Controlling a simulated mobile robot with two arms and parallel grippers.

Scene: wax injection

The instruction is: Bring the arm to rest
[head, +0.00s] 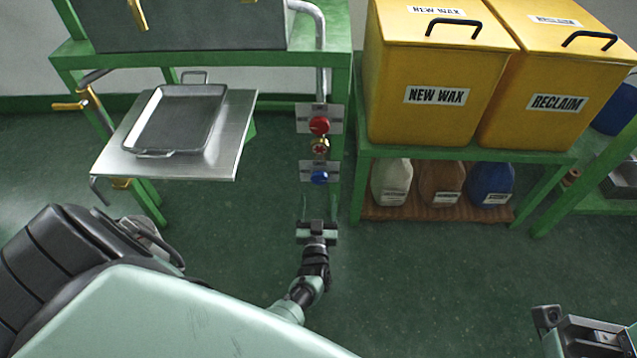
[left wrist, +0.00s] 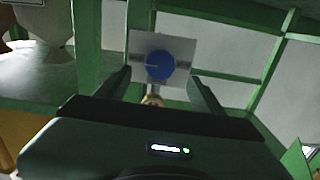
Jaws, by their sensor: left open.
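My left gripper (head: 318,212) is open and empty. In the head view it is over the green floor, just below the blue knob (head: 319,177) on its grey plate. In the left wrist view, the blue knob (left wrist: 160,66) shows beyond and between the two spread fingers (left wrist: 160,92), apart from them. Part of my right arm's end (head: 590,335) shows at the bottom right corner of the head view; its fingertips cannot be made out.
A metal shelf (head: 222,150) holds a tray (head: 152,151) at left. Yellow bins (head: 430,121) stand on a green rack at right, with jugs (head: 391,184) below. The floor (head: 430,270) is clear.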

